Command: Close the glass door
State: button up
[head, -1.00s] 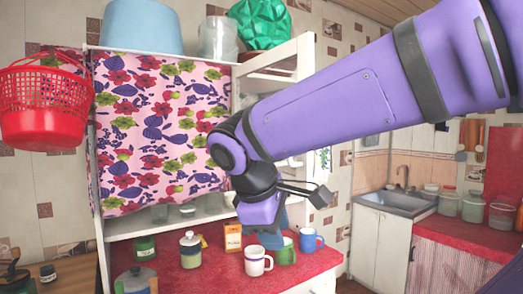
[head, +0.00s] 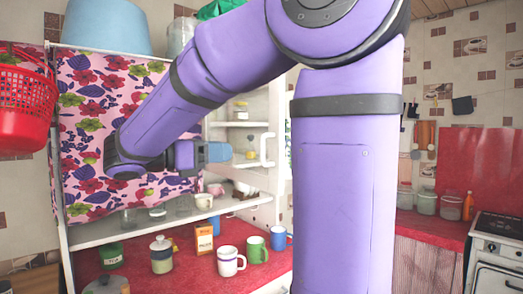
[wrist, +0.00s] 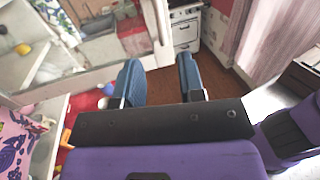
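The glass door's white frame (head: 279,115) stands at the right side of the shelf cabinet, swung out from the curtained front. A white bar handle (head: 267,150) shows on it. Much of the door is hidden behind my arm, and the clear pane is hard to make out. My gripper (head: 218,152) points right, level with the handle and to the left of it, with a visible gap. In the wrist view my gripper (wrist: 160,76) has its two blue fingers apart with nothing between them. A pale frame bar (wrist: 88,80) crosses behind the fingers there.
A floral curtain (head: 90,120) covers the cabinet's left part. A white mug (head: 229,262), a green mug (head: 256,249), a box (head: 204,238) and jars stand on the red counter below. A red basket (head: 25,110) hangs at left. A stove (head: 497,250) is at right.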

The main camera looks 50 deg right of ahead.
aim_at(263, 159)
jog(key=shift+x, duration=5.35)
grip_shut()
